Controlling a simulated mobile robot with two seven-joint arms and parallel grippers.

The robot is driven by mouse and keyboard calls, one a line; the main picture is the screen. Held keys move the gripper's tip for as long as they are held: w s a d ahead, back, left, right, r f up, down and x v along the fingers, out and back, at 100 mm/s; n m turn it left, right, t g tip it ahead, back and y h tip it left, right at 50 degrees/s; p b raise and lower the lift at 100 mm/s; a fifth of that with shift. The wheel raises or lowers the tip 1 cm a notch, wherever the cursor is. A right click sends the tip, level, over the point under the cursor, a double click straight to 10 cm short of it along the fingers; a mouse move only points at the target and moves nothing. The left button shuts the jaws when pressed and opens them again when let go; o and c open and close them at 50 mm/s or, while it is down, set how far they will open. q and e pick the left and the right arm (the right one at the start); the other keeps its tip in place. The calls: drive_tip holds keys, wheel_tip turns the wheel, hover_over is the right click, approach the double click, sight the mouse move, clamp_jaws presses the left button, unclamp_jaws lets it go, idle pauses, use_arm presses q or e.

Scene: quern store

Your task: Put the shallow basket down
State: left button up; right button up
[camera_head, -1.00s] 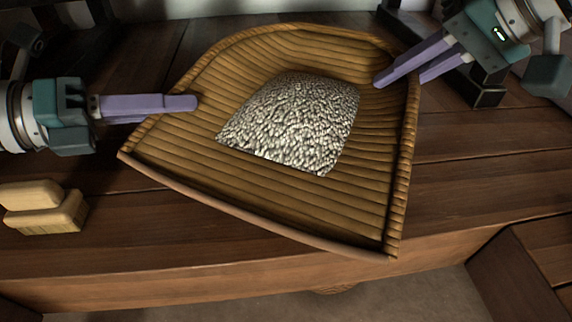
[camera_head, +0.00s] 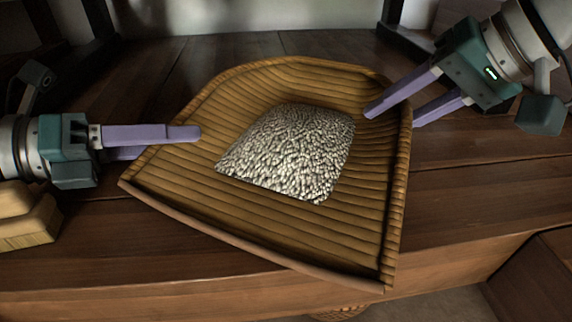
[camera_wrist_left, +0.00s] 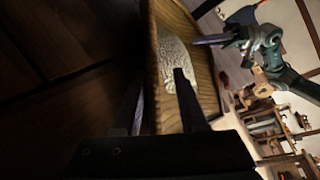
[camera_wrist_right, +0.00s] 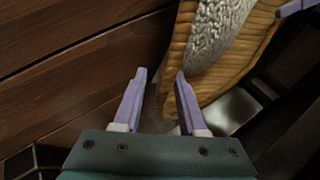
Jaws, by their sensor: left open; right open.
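The shallow basket (camera_head: 300,228) is a fan-shaped, ribbed tan tray holding a heap of pale grain (camera_head: 288,152). It lies over the dark wooden bench (camera_head: 470,190), its near right corner reaching the bench's front edge. Whether its whole underside touches the bench is hidden. My left gripper (camera_head: 168,143) is open at the left rim, one finger over the inside and the other outside and lower. My right gripper (camera_head: 393,116) is open at the right rim, one finger inside and one outside. In the right wrist view its fingers (camera_wrist_right: 160,73) stand apart on either side of the rim.
A pale wooden block-like object (camera_head: 28,222) sits on the bench at the left, close below my left gripper. Dark upright frames stand behind the bench. Bare bench lies to the right of the basket and behind it.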

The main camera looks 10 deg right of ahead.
use_arm(q)
drive_tip(key=shift+w+a+r, duration=0.1)
drive_tip(key=shift+w, duration=0.1)
use_arm(e)
drive_tip(key=shift+w+r, duration=0.1)
drive_tip(key=shift+w, duration=0.1)
use_arm(q)
drive_tip(key=shift+s+r, duration=0.1)
drive_tip(key=shift+r, duration=0.7)
use_arm(e)
drive_tip(key=shift+s, duration=0.1)
use_arm(q)
wheel_tip(320, 180, up, 8)
drive_tip(key=shift+r, duration=0.15)
use_arm(e)
drive_tip(key=o, duration=0.4)
drive_tip(key=shift+v, duration=5.95)
